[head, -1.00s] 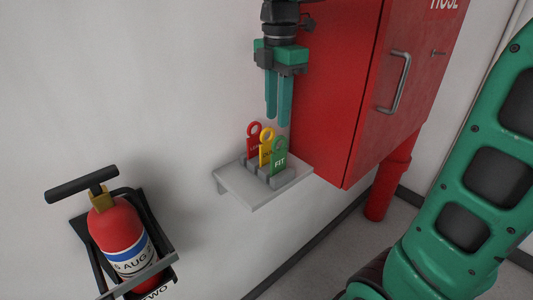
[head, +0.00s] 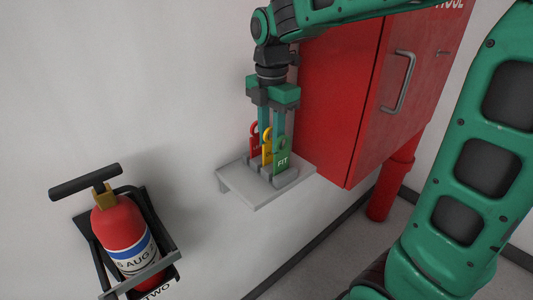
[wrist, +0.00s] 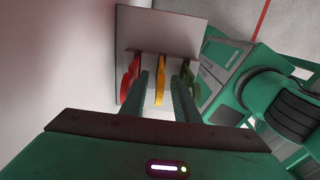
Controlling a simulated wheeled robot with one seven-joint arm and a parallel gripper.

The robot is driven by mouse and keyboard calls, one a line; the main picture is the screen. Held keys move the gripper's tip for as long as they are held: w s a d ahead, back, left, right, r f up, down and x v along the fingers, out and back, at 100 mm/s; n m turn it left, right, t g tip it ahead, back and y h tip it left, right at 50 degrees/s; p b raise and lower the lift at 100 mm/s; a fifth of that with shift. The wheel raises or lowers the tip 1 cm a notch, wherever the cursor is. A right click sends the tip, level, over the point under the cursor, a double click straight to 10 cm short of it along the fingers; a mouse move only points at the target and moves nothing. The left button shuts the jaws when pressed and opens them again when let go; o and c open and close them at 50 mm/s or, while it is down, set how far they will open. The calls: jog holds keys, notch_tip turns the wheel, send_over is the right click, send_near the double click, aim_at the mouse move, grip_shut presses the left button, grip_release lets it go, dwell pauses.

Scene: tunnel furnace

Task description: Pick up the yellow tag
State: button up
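The yellow tag (head: 267,148) stands upright in a slot of a small grey wall shelf (head: 250,194), between a red tag (head: 254,142) and a green tag (head: 282,158) marked FIT. My gripper (head: 272,138) points down over the tags, with its fingers low among them. In the wrist view, the yellow tag (wrist: 160,80) lies between my two fingers (wrist: 162,97), with a visible gap on each side. The fingers are open. The red tag (wrist: 130,75) is outside the left finger and the green tag (wrist: 189,78) is close beside the right finger; I cannot tell whether they touch.
A red hose cabinet (head: 335,95) stands right of the shelf, close to my gripper. A fire extinguisher (head: 125,235) hangs in a bracket at the lower left. The wall left of the shelf is bare.

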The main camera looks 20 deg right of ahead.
notch_tip(320, 180, down, 2)
grip_shut()
dwell(0.4)
jog(key=shift+r, duration=0.8)
notch_tip(320, 180, up, 3)
jog(key=shift+f, duration=0.2)
jog(key=s+a+r, duration=0.6)
jog(key=a+r, duration=0.1)
jog(key=a, duration=0.3)
